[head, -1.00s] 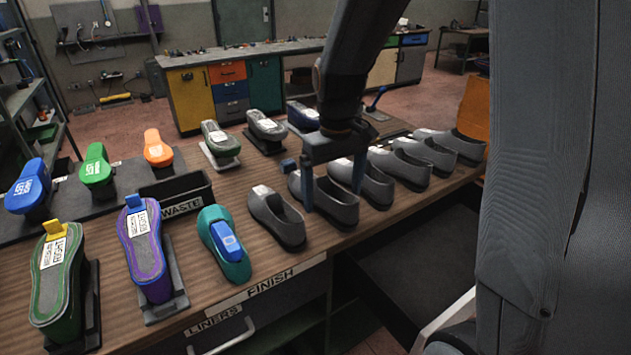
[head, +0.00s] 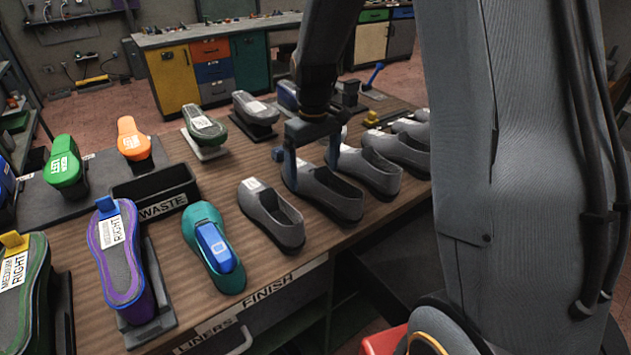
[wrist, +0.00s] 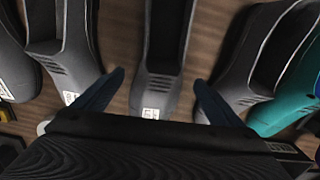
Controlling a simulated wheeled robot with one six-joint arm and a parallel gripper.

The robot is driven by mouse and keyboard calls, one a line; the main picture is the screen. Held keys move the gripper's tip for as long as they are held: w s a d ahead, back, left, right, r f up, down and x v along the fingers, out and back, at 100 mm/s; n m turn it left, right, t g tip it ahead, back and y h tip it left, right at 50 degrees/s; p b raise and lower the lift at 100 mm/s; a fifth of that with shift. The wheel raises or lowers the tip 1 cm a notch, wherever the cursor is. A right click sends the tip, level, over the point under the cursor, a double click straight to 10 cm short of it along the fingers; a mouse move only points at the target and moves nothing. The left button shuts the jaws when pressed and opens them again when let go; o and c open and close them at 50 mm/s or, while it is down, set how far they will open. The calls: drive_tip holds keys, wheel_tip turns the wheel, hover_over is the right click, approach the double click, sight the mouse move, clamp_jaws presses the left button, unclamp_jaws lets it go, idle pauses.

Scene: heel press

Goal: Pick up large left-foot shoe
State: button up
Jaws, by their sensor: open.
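Several grey shoes stand in a row along the bench's front right. My gripper (head: 312,163) is open, fingers down, over the labelled far end of the second shoe from the left (head: 335,203). In the wrist view that grey shoe (wrist: 157,88) lies between the spread fingertips of my gripper (wrist: 160,82), with gaps on both sides. Its small white label is too blurred to read, so I cannot tell its size or foot. Neighbouring grey shoes (head: 272,216) and (head: 366,167) stand on either side.
A teal shoe form with a blue block (head: 214,245) stands to the left. A purple form (head: 127,265) on a stand, a black waste bin (head: 155,195) and green (head: 64,165) and orange (head: 132,140) forms are further left. The shoes stand close together.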

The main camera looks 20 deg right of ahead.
sight(315, 179)
drive_tip(key=shift+d+f+p, duration=0.1)
drive_tip(key=shift+f+p, duration=0.35)
drive_tip(key=shift+f, duration=1.25)
drive_tip(key=c, duration=1.5)
drive_tip(key=shift+r, duration=0.15)
